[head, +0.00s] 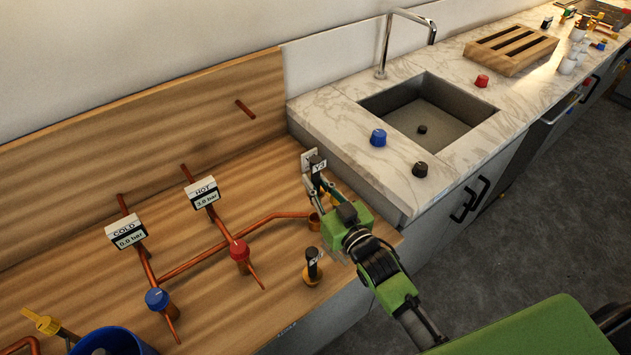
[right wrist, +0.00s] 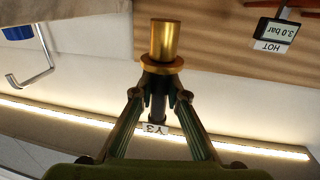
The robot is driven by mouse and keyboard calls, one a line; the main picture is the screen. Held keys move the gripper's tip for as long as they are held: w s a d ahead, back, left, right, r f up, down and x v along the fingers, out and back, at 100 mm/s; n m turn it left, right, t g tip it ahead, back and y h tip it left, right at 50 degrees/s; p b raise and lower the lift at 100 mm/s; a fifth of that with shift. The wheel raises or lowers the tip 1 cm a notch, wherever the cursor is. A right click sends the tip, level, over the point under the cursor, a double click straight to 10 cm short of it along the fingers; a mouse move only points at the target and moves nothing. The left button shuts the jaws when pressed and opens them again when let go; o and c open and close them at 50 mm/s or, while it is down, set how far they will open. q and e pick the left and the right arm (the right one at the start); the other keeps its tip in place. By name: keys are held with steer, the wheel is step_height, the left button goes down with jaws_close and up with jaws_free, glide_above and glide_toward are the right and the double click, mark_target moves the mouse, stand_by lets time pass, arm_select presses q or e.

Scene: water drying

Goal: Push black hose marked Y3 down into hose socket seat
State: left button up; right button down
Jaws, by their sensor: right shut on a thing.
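In the right wrist view the fingertips (right wrist: 161,95) clasp the black part (right wrist: 158,108) just by a brass collar and brass cylinder (right wrist: 165,40); that picture is upside down, so the brass end points down. A copper socket (head: 314,222) is at the end of the copper pipe, just below and left of the gripper. I cannot tell whether the brass end touches it. My left gripper is out of view.
A second black-topped brass fitting (head: 312,270) stands near the bench's front edge. Gauges HOT (head: 202,193) and COLD (head: 126,232), a red knob (head: 239,250) and a blue knob (head: 157,299) lie left. The marble counter (head: 335,120) with sink rises at right.

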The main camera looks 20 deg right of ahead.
steer(key=shift+p, duration=0.35)
stand_by(0.7)
steer(key=shift+f+b, duration=2.6)
steer(key=shift+f, duration=0.95)
steer(key=shift+r, duration=0.15)
steer(key=shift+r+p, duration=3.2)
steer(key=shift+p, duration=0.1)
steer(key=shift+p, duration=0.4)
